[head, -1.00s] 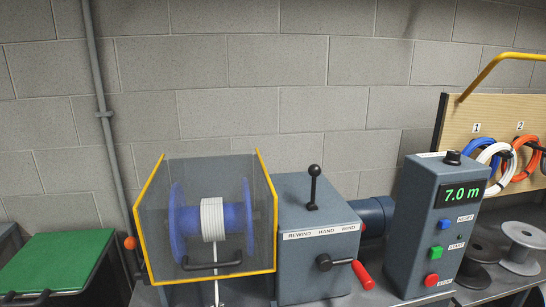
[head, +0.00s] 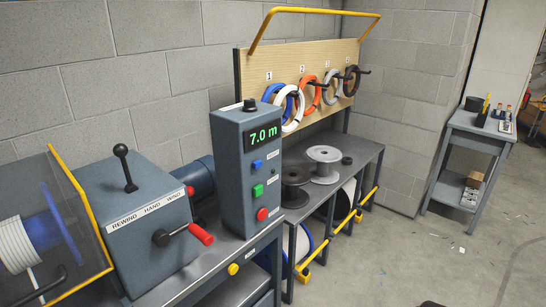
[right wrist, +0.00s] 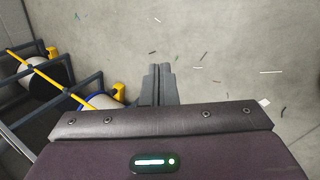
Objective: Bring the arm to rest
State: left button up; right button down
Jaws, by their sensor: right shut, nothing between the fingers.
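My right gripper (right wrist: 160,85) shows in the right wrist view, its two fingers together and empty, over bare concrete floor. It touches nothing there. No gripper shows in the head view. The winding machine (head: 140,200) stands at the left of the head view, with a black lever on top and a red-handled crank (head: 200,234) in front. The control box (head: 240,170) beside it reads 7.0 m. My left gripper is in neither current view.
A pegboard (head: 310,65) holds several cable coils. Empty spools (head: 323,160) stand on the bench below it. Yellow bars (head: 310,255) run along the lower rack, also seen in the right wrist view (right wrist: 45,75). A small cart (head: 470,135) stands at right. Open floor (head: 420,260) lies between, with scattered scraps.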

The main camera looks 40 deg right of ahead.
jog(key=s+a+f+m+y, duration=0.1)
jog(key=a+f, duration=0.3)
jog(key=a, duration=1.4)
jog(key=s+a+f+m+y, duration=0.1)
jog(key=a+f+y, duration=0.3)
jog(key=a, duration=1.5)
jog(key=shift+s+f, duration=0.4)
jog(key=shift+f, duration=0.15)
